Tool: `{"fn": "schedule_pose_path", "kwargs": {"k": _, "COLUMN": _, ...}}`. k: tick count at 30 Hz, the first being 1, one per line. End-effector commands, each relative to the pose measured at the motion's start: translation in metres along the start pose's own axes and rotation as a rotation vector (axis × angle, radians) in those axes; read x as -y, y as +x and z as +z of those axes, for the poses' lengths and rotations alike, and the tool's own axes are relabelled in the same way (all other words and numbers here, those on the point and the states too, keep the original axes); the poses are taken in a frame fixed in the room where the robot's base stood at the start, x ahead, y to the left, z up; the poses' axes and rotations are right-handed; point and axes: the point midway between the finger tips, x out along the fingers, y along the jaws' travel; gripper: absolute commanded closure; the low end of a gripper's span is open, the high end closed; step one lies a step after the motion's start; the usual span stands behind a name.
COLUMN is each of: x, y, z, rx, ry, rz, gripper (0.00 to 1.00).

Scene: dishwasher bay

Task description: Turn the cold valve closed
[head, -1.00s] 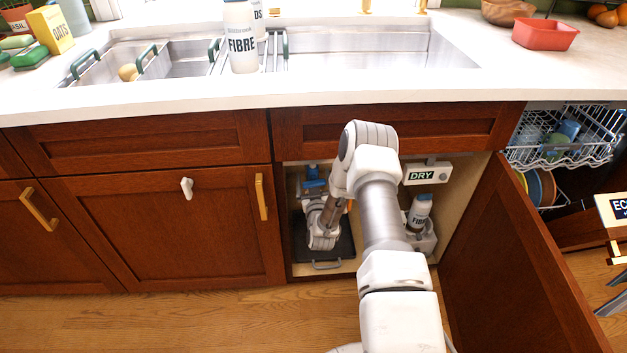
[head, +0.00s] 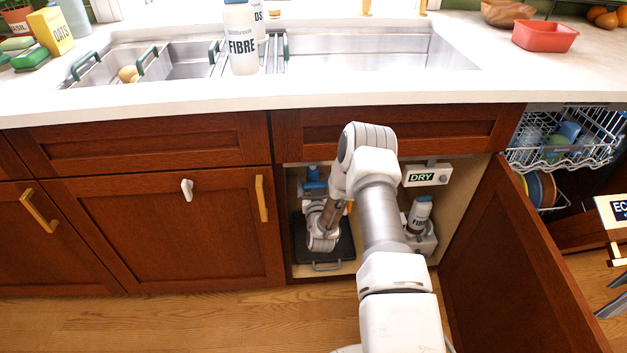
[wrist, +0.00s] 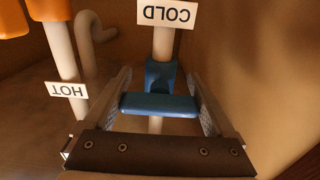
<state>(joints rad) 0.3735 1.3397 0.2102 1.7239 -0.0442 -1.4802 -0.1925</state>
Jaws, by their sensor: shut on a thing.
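The cold valve has a blue handle (wrist: 160,106) in the middle of the wrist view, under an upside-down "COLD" tag on a pale pipe (wrist: 166,42). The handle's bar lies crosswise to this pipe. My gripper (wrist: 159,98) is shut on the handle, one finger at each end of the bar. In the head view the blue valve (head: 314,178) shows small inside the open under-sink cabinet, and my wrist partly hides it.
A second pipe with a "HOT" tag (wrist: 67,90) and an orange part (wrist: 70,10) stand to the left in the wrist view. A cabinet wall is close on the right.

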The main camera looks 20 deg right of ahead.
Motion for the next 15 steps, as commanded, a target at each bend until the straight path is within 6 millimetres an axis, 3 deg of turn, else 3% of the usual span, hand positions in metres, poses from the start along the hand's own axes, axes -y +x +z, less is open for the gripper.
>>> {"fn": "schedule_pose_path", "kwargs": {"k": 8, "x": 0.0002, "y": -0.0009, "z": 0.0012, "rx": 0.003, "ry": 0.010, "rz": 0.000, "gripper": 0.66}}
{"fn": "schedule_pose_path", "kwargs": {"k": 9, "x": 0.0002, "y": -0.0009, "z": 0.0012, "rx": 0.003, "ry": 0.010, "rz": 0.000, "gripper": 0.03}}
{"fn": "schedule_pose_path", "kwargs": {"k": 15, "x": 0.0001, "y": -0.0006, "z": 0.0008, "rx": 0.002, "ry": 0.009, "rz": 0.000, "gripper": 0.00}}
